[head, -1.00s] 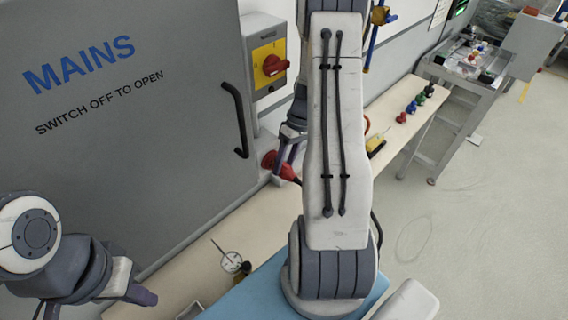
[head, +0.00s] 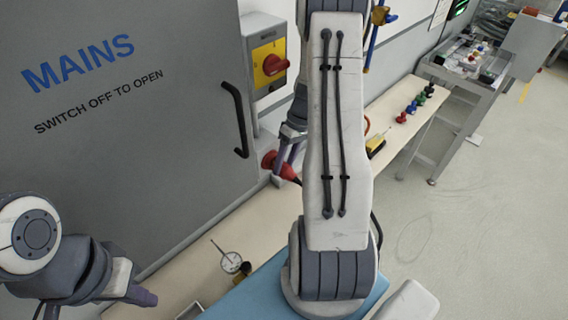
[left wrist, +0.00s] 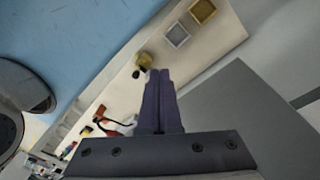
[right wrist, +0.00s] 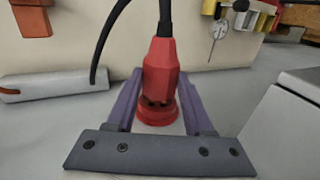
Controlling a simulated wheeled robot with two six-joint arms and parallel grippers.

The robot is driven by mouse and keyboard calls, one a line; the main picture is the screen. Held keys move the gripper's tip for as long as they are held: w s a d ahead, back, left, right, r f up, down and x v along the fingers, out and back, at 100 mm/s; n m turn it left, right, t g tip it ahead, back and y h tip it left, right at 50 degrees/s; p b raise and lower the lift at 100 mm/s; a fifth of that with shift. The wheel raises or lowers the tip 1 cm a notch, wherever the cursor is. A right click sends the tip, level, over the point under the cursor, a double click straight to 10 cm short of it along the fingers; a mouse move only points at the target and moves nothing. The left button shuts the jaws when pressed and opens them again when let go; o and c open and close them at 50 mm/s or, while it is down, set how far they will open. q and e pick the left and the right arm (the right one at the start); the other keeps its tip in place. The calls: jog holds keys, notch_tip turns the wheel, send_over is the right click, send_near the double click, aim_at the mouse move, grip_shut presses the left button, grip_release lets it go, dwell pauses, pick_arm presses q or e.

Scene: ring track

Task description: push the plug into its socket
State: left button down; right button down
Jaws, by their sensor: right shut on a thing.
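The red plug (right wrist: 161,72) has a wide round collar and a black cable from its other end. My right gripper (right wrist: 161,85) is shut on it, with one purple finger on each side. In the head view, the plug (head: 285,171) is low by the grey cabinet's right edge, partly behind my right arm. I cannot make out the socket or whether the plug touches it. My left gripper (head: 145,298) is at the lower left of the head view, above the bench. Its fingers (left wrist: 159,100) are together and empty in the left wrist view.
The grey MAINS cabinet (head: 120,170) has a black handle (head: 237,120) and a red rotary switch (head: 273,64) beside it. A dial gauge (head: 231,262) lies on the bench near a blue mat (head: 245,300). A yellow item (head: 375,145) and several coloured knobs stand further right.

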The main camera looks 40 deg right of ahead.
jog(key=shift+w, duration=0.55)
dwell(0.8)
jog(key=shift+c, duration=1)
grip_release()
jog(key=shift+w+d+r+b, duration=0.1)
jog(key=shift+d+r+b, duration=0.15)
jog(key=shift+r, duration=0.2)
jog(key=b+v, duration=0.2)
jog(key=v, duration=0.7)
jog(key=shift+r, duration=0.3)
